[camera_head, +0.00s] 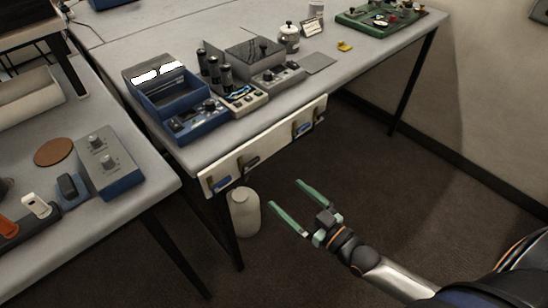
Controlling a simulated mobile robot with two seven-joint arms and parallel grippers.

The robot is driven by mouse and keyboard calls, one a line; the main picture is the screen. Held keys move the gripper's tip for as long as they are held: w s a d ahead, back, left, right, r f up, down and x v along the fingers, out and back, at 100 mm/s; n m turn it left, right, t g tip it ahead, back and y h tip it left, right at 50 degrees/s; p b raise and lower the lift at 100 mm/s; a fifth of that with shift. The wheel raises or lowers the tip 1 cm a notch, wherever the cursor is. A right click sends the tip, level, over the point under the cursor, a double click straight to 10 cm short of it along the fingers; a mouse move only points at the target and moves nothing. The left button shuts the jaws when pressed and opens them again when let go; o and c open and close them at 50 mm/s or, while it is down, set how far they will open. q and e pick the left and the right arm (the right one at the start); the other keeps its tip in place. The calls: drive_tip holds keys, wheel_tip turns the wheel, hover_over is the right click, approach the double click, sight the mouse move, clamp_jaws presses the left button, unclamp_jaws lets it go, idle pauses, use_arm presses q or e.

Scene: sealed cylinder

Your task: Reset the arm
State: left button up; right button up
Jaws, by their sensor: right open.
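My right gripper (285,203) shows in the head view, reaching in from the lower right. Its two green fingers are spread apart with nothing between them. It is above the dark floor, in front of the table and to the right of a pale cylinder (244,212). The cylinder stands upright below the table's front edge, apart from the gripper. My right arm (395,277) runs from the gripper to the lower right corner. My left gripper is not in the view.
The grey table (185,150) carries a blue open box (172,103), several devices, a small lidded pot (289,38) and a green board (352,22). A white panel (265,147) hangs at its front edge. A second table (120,205) is at left. Floor right of the gripper is clear.

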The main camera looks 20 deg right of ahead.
drive_tip(key=s+a+f+m+g+h+p, duration=0.1)
drive_tip(key=s+a+f+g+h+p, duration=0.2)
drive_tip(key=s+f+g, duration=0.4)
drive_tip(key=s+f+h, duration=0.1)
drive_tip(key=s+f, duration=0.2)
drive_tip(key=s, duration=0.2)
drive_tip(key=shift+s+a+f+m+g, duration=0.25)
drive_tip(key=shift+s+f+m+g, duration=0.1)
drive_tip(key=shift+m+g, duration=0.05)
